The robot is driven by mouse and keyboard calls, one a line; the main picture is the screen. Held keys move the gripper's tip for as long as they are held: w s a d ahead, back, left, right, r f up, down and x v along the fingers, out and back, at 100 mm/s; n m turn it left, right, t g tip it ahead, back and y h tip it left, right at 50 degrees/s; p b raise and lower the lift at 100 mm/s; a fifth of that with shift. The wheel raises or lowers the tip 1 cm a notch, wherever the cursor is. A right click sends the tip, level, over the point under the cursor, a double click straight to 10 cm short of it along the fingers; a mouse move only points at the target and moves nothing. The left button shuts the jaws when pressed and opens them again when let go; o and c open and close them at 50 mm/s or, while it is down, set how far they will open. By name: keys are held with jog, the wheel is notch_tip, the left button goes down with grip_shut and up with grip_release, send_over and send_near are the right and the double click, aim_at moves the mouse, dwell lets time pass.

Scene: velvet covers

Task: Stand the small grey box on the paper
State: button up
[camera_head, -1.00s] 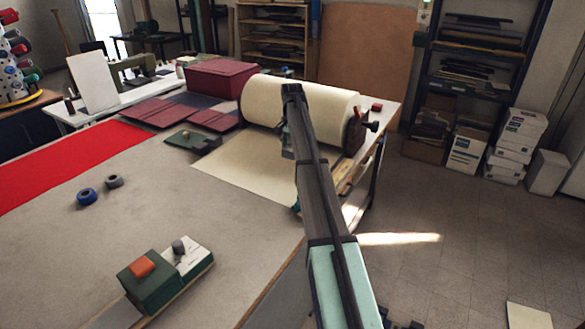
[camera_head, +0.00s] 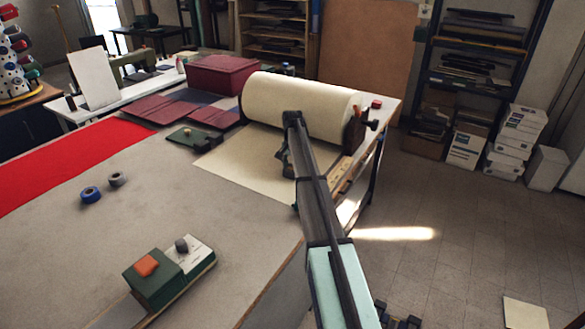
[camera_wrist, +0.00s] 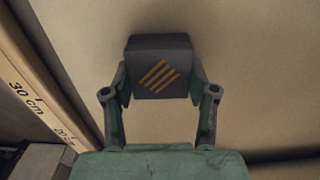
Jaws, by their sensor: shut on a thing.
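The small grey box (camera_wrist: 158,50), dark with orange stripes on its face, is held between the two fingers of my gripper (camera_wrist: 158,88) in the wrist view. The cream paper (camera_head: 238,170) lies flat on the table, drawn out from a large roll (camera_head: 300,105). It also fills the wrist view behind the box (camera_wrist: 250,70). In the head view my gripper (camera_head: 284,163) is over the right part of the paper, and the arm hides the box. I cannot tell whether the box touches the paper.
A wooden ruler (camera_wrist: 35,85) runs along the table's right edge. The roll stands behind the paper. A green tool (camera_head: 193,138) and dark red covers (camera_head: 165,108) lie to the left. A green and white device (camera_head: 170,270) stands at the front.

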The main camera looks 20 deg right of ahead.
jog(key=shift+f, duration=0.1)
jog(key=o, duration=1.3)
jog(key=shift+c, duration=0.2)
notch_tip(320, 180, up, 12)
jog(key=b, duration=0.3)
